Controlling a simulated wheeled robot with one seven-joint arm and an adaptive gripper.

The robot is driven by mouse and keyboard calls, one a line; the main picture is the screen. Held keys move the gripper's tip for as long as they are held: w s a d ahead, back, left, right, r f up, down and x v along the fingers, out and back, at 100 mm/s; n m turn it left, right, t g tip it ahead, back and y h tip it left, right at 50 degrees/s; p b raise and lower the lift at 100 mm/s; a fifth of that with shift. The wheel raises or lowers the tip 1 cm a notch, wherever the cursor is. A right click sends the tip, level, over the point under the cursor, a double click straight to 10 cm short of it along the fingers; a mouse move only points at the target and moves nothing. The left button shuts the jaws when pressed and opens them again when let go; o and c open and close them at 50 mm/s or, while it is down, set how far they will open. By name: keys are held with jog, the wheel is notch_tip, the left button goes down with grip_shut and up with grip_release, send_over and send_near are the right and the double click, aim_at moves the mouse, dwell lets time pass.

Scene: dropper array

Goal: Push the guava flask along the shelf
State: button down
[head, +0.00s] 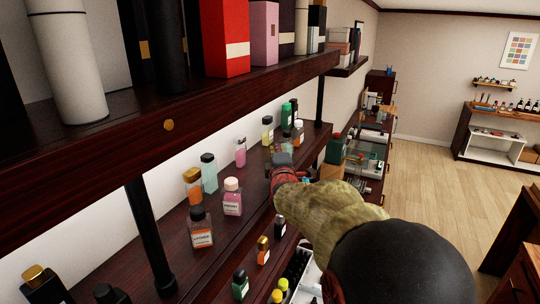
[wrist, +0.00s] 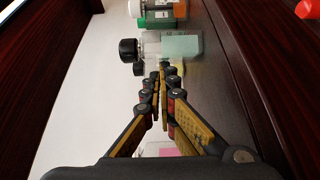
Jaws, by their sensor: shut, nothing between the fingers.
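No label that I can read says guava, so I cannot tell which flask it is. Another pink flask, with a white cap (head: 232,203), stands nearer the front. In the wrist view my gripper (wrist: 162,75) is shut and empty, its fingertips close to a pale green flask with a black cap (wrist: 180,45). Whether they touch it is unclear. A pink patch (wrist: 158,150) shows low behind the fingers, mostly hidden.
An orange flask with a dark cap (head: 202,236), a pale teal flask (head: 209,173) and an amber flask (head: 193,186) stand nearer. A yellow flask (head: 267,131) and an orange bottle (head: 298,133) stand farther along. An upper shelf (head: 168,125) overhangs, and a black post (head: 150,235) stands nearby.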

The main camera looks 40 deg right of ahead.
jog(key=shift+w+a+r, duration=0.1)
jog(key=shift+w+a, duration=0.05)
jog(key=shift+a, duration=0.15)
jog(key=shift+s+d, duration=0.1)
jog(key=shift+s, duration=0.15)
jog(key=v, duration=1.1)
jog(key=shift+s+a, duration=0.1)
jog(key=shift+a, duration=0.3)
jog(key=shift+a, duration=0.1)
